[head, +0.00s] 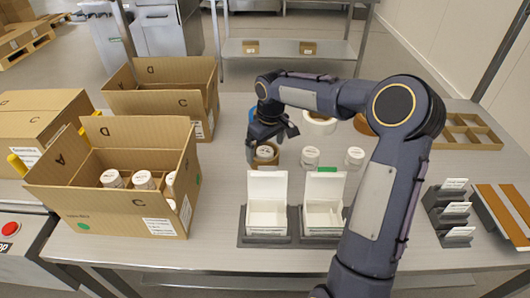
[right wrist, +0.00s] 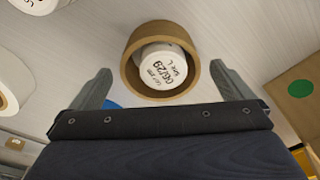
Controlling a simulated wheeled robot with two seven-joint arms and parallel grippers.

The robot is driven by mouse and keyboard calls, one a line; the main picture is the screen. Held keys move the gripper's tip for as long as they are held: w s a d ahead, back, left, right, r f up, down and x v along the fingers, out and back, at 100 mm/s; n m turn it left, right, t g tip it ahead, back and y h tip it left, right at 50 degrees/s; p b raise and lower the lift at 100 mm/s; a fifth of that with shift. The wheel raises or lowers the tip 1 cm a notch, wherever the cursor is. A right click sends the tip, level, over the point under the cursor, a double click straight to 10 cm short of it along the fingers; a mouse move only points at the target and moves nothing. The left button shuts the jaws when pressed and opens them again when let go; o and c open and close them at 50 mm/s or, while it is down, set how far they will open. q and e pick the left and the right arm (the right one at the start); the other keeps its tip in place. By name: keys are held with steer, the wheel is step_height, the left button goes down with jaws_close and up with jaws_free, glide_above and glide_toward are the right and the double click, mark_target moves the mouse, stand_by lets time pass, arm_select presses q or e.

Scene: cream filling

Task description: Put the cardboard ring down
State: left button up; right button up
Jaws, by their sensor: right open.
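The cardboard ring (head: 262,166) stands on the table around a white jar with a printed lid (head: 265,152). In the right wrist view the brown ring (right wrist: 137,82) encircles the jar (right wrist: 163,68), whose lid shows a date. My right gripper (head: 267,144) is at the ring, its fingers spread on either side. In the right wrist view, gaps show between the ring and both fingers, so the gripper is open and holds nothing. My left gripper is not in view.
Two white jars (head: 310,156) (head: 354,156) stand to the right. Open white boxes (head: 267,216) (head: 322,216) in dark holders stand in front. An open carton with jars (head: 120,205) is on the left. A white roll (head: 319,124) lies behind.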

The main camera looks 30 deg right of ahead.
step_height(320, 180, up, 8)
steer(key=s, duration=0.1)
steer(key=shift+m+t+y, duration=0.3)
steer(key=shift+m+t, duration=0.5)
steer(key=shift+t, duration=0.1)
steer(key=s+a+r, duration=0.1)
steer(key=s+a, duration=0.1)
steer(key=s, duration=0.3)
steer(key=s+a+r, duration=0.1)
steer(key=s+a, duration=0.1)
steer(key=s, duration=0.3)
steer(key=s+a+r, duration=0.1)
steer(key=s, duration=0.4)
steer(key=shift+s+a+r+p, duration=0.2)
steer(key=shift+a+r+p, duration=0.15)
steer(key=shift+a+p, duration=0.05)
steer(key=s+a+f+m+t+y, duration=0.1)
steer(key=s+a+f, duration=0.1)
steer(key=s, duration=0.4)
steer(key=s+a+f+m+t+y, duration=0.1)
steer(key=s+a+f, duration=0.2)
steer(key=s, duration=0.3)
steer(key=shift+a+f+m+y, duration=0.3)
steer(key=shift+a+m+y, duration=0.1)
steer(key=shift+a, duration=0.05)
steer(key=shift+s, duration=0.2)
